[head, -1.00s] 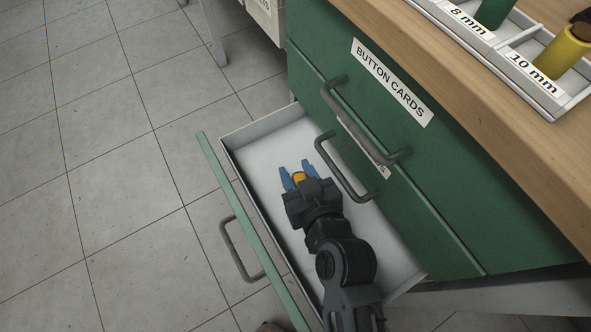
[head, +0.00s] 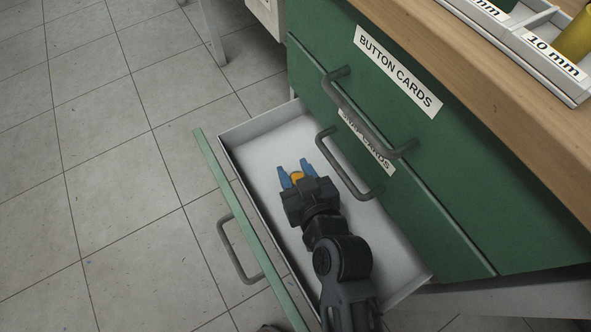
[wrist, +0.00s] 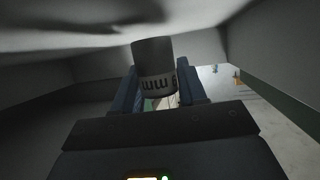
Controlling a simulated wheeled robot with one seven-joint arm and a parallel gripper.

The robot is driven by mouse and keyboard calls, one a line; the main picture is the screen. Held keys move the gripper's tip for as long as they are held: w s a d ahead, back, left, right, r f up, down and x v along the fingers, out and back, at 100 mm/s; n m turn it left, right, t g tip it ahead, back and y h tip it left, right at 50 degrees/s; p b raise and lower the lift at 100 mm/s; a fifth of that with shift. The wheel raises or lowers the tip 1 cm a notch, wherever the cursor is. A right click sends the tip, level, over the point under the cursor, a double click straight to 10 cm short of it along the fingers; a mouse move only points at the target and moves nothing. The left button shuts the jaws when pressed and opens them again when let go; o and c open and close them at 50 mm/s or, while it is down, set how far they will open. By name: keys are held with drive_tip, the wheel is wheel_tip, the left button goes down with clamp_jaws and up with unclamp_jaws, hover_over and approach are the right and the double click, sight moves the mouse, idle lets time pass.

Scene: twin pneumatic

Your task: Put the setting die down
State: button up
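The setting die is a small cylinder. In the head view it shows as a yellow-orange spot (head: 297,176) between my blue fingers. In the wrist view it shows as a dim grey cylinder (wrist: 153,60) with an upside-down "mm" label; its number is not clear. My gripper (head: 296,172) is inside the open drawer, low over the white drawer floor (head: 262,150). Its two fingers lie against the sides of the die, with no clear gap. It also shows in the wrist view (wrist: 157,92). I cannot tell whether the die touches the drawer floor.
The open drawer's green front (head: 245,225) and handle stand to the left. A wooden top (head: 500,85) carries a tray (head: 535,62) with a yellow cylinder (head: 575,38) by a "10 mm" label.

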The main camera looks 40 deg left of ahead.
drive_tip(key=o, duration=0.4)
drive_tip(key=shift+r, duration=0.1)
drive_tip(key=shift+r+p, duration=0.6)
drive_tip(key=shift+p, duration=0.05)
drive_tip(key=p+v, duration=0.1)
drive_tip(key=v, duration=1.1)
drive_tip(key=shift+p, duration=0.4)
drive_tip(key=shift+f, duration=0.1)
